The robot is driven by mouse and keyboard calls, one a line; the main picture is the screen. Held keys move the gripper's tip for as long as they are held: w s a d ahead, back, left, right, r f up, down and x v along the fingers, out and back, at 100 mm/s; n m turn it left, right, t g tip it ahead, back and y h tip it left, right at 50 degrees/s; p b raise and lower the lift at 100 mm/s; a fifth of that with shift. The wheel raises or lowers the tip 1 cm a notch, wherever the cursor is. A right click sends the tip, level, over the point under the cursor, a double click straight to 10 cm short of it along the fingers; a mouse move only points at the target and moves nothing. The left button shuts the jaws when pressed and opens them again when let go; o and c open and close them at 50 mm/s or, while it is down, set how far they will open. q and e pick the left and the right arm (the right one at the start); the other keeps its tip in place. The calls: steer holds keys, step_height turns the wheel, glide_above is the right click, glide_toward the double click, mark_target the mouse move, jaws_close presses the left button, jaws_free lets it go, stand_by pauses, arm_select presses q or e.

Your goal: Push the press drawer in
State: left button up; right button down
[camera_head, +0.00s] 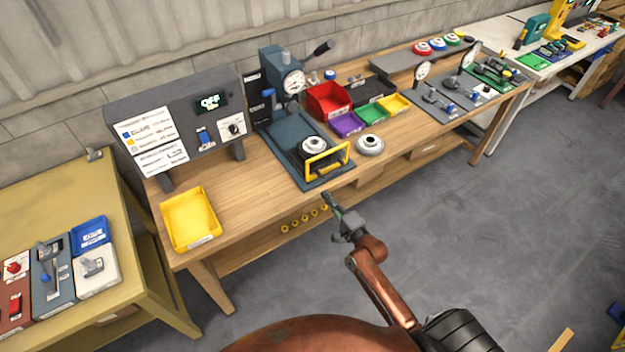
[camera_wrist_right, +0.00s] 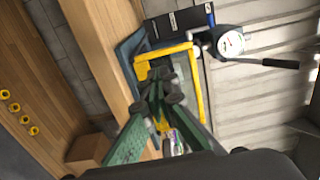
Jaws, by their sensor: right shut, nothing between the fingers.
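The press (camera_head: 287,85) stands at the back of the wooden bench, with a dial gauge and a lever. Its drawer (camera_head: 318,175) is out toward the bench's front edge and carries a round metal piece (camera_head: 313,144). A yellow handle frame (camera_head: 345,158) stands upright at the drawer's front. My right gripper (camera_head: 328,197) is shut and empty, in front of and below the handle in the head view. In the right wrist view the closed green fingers (camera_wrist_right: 165,88) overlap the yellow handle (camera_wrist_right: 197,90); I cannot tell whether they touch. My left gripper is not in view.
A round metal piece (camera_head: 370,145) sits right of the drawer. Red (camera_head: 328,101), purple (camera_head: 347,124) and green bins stand behind it. A yellow tray (camera_head: 190,218) and a control box (camera_head: 180,125) are at left. Yellow knobs (camera_head: 305,219) line the bench below.

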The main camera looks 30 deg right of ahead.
mark_target(308, 173)
steer(key=w, duration=1)
steer(key=shift+a+b, duration=0.3)
steer(key=shift+a, duration=0.1)
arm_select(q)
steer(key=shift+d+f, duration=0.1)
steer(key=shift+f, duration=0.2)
